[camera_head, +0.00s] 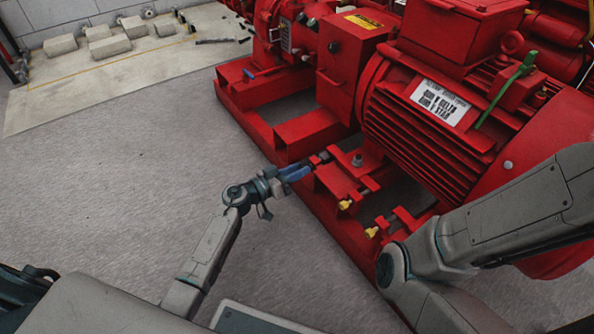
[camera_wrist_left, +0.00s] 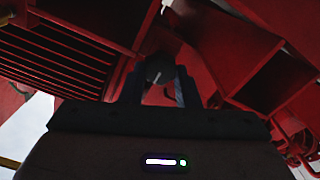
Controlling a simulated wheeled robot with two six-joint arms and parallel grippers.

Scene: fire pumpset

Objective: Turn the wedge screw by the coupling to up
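The wedge screw by the coupling shows in the head view as a dark screw (camera_head: 322,157) at the red base frame, beside the motor. In the left wrist view its round dark head (camera_wrist_left: 160,70) carries a pale mark, tilted and hard to read. My left gripper (camera_head: 306,170) is at the screw, its fingers pointing up and right. In the left wrist view the fingers (camera_wrist_left: 160,85) stand on both sides of the head and look closed against it. My right arm crosses the right side of the head view, but its gripper is out of frame.
The red motor (camera_head: 425,115) with a white label rises behind the screw. Two yellow-tipped screws (camera_head: 345,204) (camera_head: 371,231) stick out along the base frame (camera_head: 335,215). Grey floor (camera_head: 120,160) on the left is clear.

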